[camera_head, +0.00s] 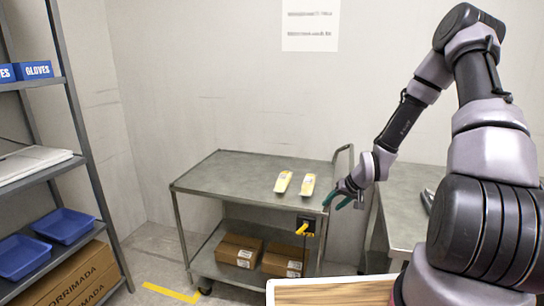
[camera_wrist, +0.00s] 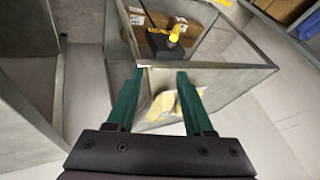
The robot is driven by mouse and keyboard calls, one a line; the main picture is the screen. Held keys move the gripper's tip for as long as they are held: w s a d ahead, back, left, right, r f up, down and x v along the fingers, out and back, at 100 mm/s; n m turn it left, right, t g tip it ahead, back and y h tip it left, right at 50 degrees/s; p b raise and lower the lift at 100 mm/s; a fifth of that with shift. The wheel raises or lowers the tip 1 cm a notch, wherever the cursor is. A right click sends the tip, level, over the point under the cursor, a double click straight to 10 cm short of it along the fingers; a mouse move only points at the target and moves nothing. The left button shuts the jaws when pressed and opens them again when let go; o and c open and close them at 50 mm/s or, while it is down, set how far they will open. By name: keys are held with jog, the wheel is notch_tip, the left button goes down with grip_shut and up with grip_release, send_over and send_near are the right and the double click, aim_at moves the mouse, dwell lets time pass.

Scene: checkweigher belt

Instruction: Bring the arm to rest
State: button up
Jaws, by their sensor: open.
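My gripper (camera_head: 345,194) hangs at the end of my arm near the right end of the grey cart's top (camera_head: 225,172). Its green fingers point left in the head view. In the wrist view the gripper (camera_wrist: 161,74) is open, with its two green fingers apart and nothing held between them. Two yellow-and-white packs (camera_head: 283,182) (camera_head: 308,185) lie side by side on the cart top, left of the gripper and apart from it. Yellowish packs (camera_wrist: 163,106) also show past the fingers in the wrist view, partly hidden by them.
The cart's lower shelf holds brown boxes (camera_head: 238,251), and a black device with a yellow part (camera_head: 307,226) is on its side. A grey table (camera_head: 405,205) stands close on the right. Shelving with blue trays (camera_head: 64,226) is at left. A wooden-topped surface (camera_head: 330,293) is in front.

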jog(key=s+d+r+h, duration=0.2)
jog(key=s+r, duration=0.2)
jog(key=r, duration=0.9)
jog(key=s+d+r+h, duration=0.2)
jog(key=s+r, duration=0.1)
jog(key=r, duration=1.1)
jog(key=s+a+r+m+t+y, duration=0.1)
jog(key=s+a+r+m+y, duration=0.1)
jog(key=s+r, duration=1.3)
jog(key=s+a, duration=0.1)
jog(key=s, duration=0.3)
jog(key=shift+s+a+r+m, duration=0.2)
jog(key=shift+r+m, duration=0.05)
jog(key=shift+m, duration=0.15)
